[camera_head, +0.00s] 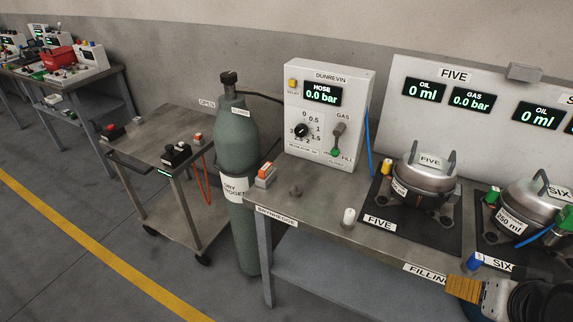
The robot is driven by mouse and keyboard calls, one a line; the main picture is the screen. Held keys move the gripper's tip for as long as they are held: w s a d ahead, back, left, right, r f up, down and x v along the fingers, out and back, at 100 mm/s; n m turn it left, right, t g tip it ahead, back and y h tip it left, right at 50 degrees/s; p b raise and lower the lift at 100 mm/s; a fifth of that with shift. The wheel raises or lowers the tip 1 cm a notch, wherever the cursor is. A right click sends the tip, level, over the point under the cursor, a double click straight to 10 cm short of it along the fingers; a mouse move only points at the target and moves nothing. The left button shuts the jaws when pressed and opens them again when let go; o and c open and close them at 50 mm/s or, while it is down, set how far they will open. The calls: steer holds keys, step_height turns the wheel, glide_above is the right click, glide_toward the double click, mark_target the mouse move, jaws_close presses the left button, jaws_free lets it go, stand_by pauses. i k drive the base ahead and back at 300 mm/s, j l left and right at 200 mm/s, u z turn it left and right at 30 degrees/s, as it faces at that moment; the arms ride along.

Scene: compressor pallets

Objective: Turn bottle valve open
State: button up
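The grey-green gas bottle (238,140) stands upright between the cart and the bench, with a "DRY NITROGEN" label partly turned from view. Its dark valve (228,80) sits on top, with a black hose running right to the panel. An "OPEN" sign (207,103) shows just left of the bottle. The valve's turned position cannot be read. My gripper (463,288) is at the bottom right corner, partly cut off, with an orange ribbed part at its end. It is far from the valve, and its finger opening is not clear.
The white Dunrevin panel (324,115) reads hose 0.0 bar and has a dial and gas lever. Compressors on black mats (385,232) stand on the filling bench (315,222). A wheeled cart (150,143) stands left of the bottle. Open floor lies at the front left.

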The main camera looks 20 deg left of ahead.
mark_target(228, 78)
steer(key=u, duration=1.45)
